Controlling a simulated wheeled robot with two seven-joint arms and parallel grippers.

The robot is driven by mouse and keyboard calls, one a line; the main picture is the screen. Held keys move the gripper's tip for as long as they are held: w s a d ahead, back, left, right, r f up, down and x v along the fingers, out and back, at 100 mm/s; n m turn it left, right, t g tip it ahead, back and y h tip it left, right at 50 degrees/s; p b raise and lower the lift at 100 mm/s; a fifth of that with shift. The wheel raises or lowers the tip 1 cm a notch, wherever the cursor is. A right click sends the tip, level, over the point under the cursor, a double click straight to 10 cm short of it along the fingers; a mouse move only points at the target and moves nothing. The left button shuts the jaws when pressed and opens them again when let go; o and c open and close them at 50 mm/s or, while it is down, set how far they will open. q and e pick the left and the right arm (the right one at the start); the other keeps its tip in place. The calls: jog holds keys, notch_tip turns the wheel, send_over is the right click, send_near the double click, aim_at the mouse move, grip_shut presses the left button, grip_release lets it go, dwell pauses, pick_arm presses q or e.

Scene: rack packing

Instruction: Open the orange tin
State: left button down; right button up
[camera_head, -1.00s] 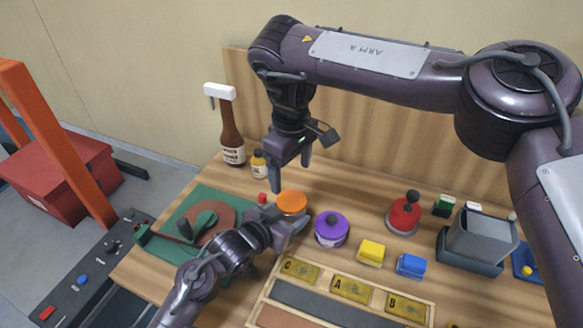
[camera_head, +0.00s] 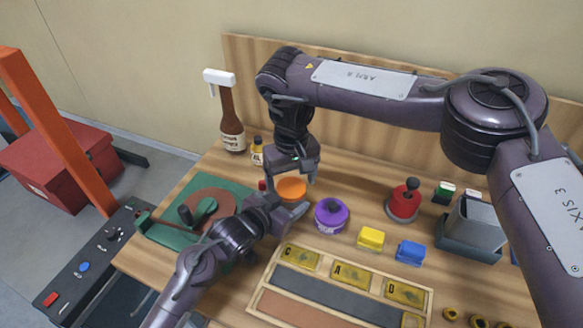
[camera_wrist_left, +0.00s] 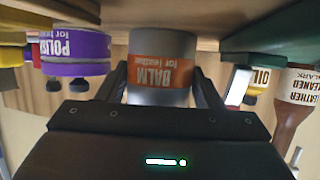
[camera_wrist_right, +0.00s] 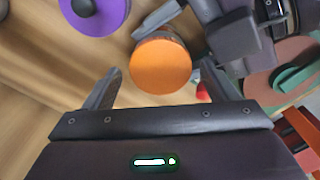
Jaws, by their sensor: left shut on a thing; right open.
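The orange tin (camera_head: 291,189) stands on the wooden table with its flat orange lid up. In the left wrist view its side (camera_wrist_left: 162,70) shows a grey body and an orange label reading "BALM". My left gripper (camera_head: 290,214) comes from the front left and is shut on the tin's body, a finger on each side. My right gripper (camera_head: 293,174) points down above the tin with its jaws open. In the right wrist view the orange lid (camera_wrist_right: 161,66) lies ahead between the open fingers, and they appear not to touch it.
A purple tin (camera_head: 331,215) stands close to the right of the orange tin. A brown bottle (camera_head: 231,125) and a small bottle (camera_head: 257,152) stand behind left.

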jog(key=shift+f, duration=0.3)
